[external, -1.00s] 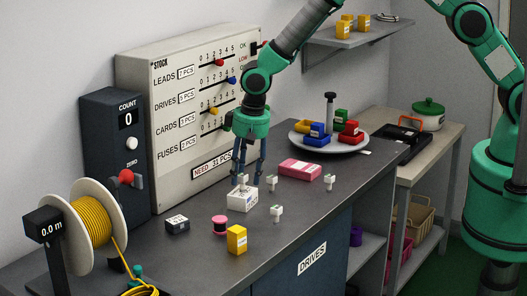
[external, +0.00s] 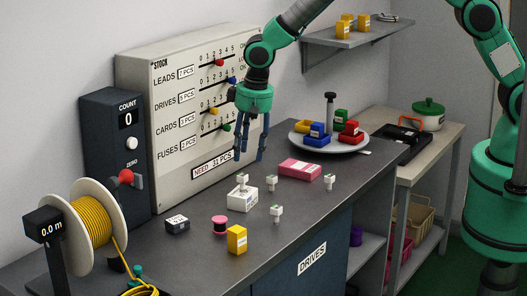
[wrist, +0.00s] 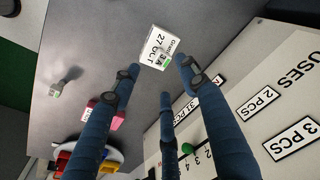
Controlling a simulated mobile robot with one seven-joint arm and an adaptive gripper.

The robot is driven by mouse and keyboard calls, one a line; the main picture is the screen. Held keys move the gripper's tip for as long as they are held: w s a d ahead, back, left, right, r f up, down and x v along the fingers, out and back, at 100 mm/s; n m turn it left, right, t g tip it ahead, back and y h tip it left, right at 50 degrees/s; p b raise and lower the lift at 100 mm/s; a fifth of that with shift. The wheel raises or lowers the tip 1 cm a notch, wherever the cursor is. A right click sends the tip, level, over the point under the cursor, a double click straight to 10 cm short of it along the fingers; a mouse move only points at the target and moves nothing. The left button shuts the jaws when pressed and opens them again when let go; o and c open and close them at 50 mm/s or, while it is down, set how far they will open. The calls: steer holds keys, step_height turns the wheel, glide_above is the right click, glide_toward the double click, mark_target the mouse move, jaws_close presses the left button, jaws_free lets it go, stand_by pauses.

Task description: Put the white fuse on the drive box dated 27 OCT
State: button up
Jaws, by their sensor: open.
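A white drive box (external: 242,201) stands on the grey bench; in the wrist view its label on the white box (wrist: 152,50) reads 27 OCT. A small white fuse (external: 242,180) stands upright on top of this box. In the wrist view a green mark (wrist: 167,62) shows at the fuse on the box. My gripper (external: 251,157) is open and empty, above and slightly right of the box and fuse, apart from both. Its blue fingers (wrist: 160,78) are spread in the wrist view.
Other small white fuses (external: 276,213) stand to the right. The stock panel (external: 165,120) rises behind. A round tray (external: 358,149) holds coloured bins.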

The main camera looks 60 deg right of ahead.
steer(key=shift+s+r, duration=0.2)
steer(key=shift+r, duration=1.05)
steer(key=shift+s+r, duration=0.15)
steer(key=shift+r, duration=1.05)
steer(key=s+d+r+t, duration=0.1)
steer(key=s+d+r, duration=0.3)
steer(key=d+r, duration=0.35)
steer(key=s+d+r+n, duration=0.1)
steer(key=s+d+r, duration=0.3)
steer(key=d+r, duration=0.3)
steer(key=s+d+r+t, duration=0.1)
steer(key=s+d+r, duration=0.45)
steer(key=r, duration=0.35)
steer(key=s+d+r, duration=0.1)
steer(key=s+d, duration=0.4)
steer(key=s, duration=0.3)
steer(key=s+d+r+n+t, duration=0.1)
steer(key=s+d+r, duration=0.1)
steer(key=s+d, duration=0.3)
steer(key=s+d+r+t, duration=0.1)
steer(key=s+d, duration=0.4)
steer(key=s, duration=0.8)
steer(key=shift+r, duration=0.55)
